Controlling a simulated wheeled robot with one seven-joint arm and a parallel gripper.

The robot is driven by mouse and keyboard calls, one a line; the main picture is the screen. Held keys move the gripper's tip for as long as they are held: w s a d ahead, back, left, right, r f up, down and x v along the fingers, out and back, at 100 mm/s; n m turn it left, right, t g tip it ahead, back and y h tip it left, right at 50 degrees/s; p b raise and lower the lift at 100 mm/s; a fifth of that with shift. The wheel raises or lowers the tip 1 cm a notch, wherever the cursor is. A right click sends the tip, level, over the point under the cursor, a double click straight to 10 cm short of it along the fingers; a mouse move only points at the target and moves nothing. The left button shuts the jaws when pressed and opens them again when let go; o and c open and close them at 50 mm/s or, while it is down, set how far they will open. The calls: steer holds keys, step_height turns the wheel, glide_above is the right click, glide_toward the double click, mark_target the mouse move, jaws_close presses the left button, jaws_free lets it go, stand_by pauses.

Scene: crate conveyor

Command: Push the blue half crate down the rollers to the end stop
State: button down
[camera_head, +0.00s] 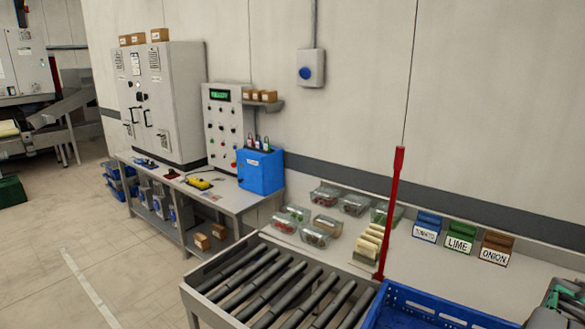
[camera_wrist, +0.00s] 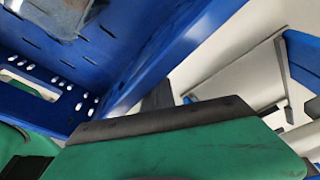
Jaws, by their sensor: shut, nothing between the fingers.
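The blue half crate (camera_head: 415,305) sits at the near right end of the rollers (camera_head: 285,285), cut off by the lower picture edge. In the wrist view its blue wall (camera_wrist: 175,45) and slotted side fill the upper left, with a clear-looking pack (camera_wrist: 50,15) inside. My gripper (camera_wrist: 158,97) is shut and empty, its dark tip close to the crate wall; I cannot tell whether it touches. Part of my green and grey arm end shows at the right edge of the head view. The bare rollers run left from the crate. The end stop is not clearly distinguishable.
A red post (camera_head: 391,215) rises behind the conveyor near the crate. A shelf behind holds several clear tubs (camera_head: 325,195) and bins labelled TOMATO, LIME (camera_head: 459,238) and ONION. A bench (camera_head: 180,185) with a blue box (camera_head: 260,171) stands beyond. The floor at left is open.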

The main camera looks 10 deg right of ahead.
steer(key=shift+w+a+f+b, duration=0.1)
steer(key=shift+w+a+b, duration=2.95)
steer(key=shift+w+a, duration=3.4)
steer(key=shift+w+a+b, duration=1.15)
steer(key=shift+w+a, duration=2.95)
steer(key=shift+w, duration=0.1)
step_height(320, 180, up, 12)
steer(key=s+d+p, duration=0.2)
steer(key=p, duration=0.8)
steer(key=shift+s, duration=0.15)
steer(key=shift+d, duration=0.1)
